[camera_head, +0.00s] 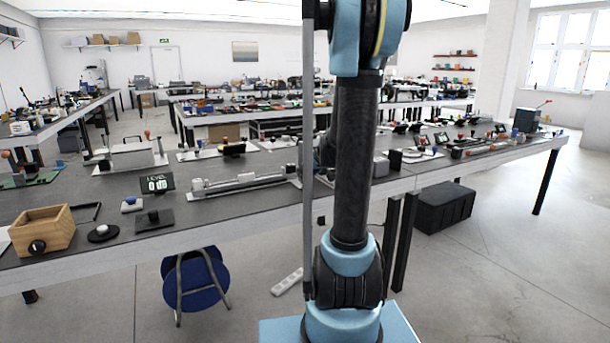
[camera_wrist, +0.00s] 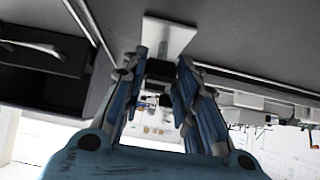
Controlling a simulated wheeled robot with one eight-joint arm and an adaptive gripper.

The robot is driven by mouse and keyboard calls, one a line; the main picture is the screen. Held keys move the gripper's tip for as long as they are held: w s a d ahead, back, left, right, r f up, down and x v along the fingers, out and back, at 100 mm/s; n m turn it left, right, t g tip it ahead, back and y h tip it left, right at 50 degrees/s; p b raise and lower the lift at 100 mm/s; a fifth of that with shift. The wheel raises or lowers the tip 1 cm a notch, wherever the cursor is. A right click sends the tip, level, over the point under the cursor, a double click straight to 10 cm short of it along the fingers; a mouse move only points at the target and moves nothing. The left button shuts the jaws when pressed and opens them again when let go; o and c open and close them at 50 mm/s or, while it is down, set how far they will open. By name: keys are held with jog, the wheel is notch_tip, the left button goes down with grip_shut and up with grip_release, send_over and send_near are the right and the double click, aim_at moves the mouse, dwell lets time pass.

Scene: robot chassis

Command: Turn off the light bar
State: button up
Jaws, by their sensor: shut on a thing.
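In the wrist view my gripper (camera_wrist: 160,77) has its two blue fingers on either side of a small dark part (camera_wrist: 159,69), and is shut on it. The part is on or in front of a pale plate (camera_wrist: 170,36) set against a dark grey surface. The fingers partly cover it, so its exact shape is unclear. In the head view my arm hides the gripper and whatever it touches. I cannot tell for certain which thing is the light bar; no lit bar is clearly seen near the fingers.
In the head view a long dark-topped table (camera_head: 225,207) carries a small display (camera_head: 157,183), a long metal slide (camera_head: 240,184) and a wooden box (camera_head: 42,231). A blue stool (camera_head: 195,283) and a black crate (camera_head: 445,208) stand on the floor.

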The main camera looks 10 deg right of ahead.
dwell(0.3)
jog(key=o, duration=1.1)
jog(key=shift+c, duration=0.2)
jog(key=v, duration=1.1)
jog(key=shift+s+r, duration=0.25)
jog(key=shift+s, duration=0.05)
jog(key=shift+d, duration=0.15)
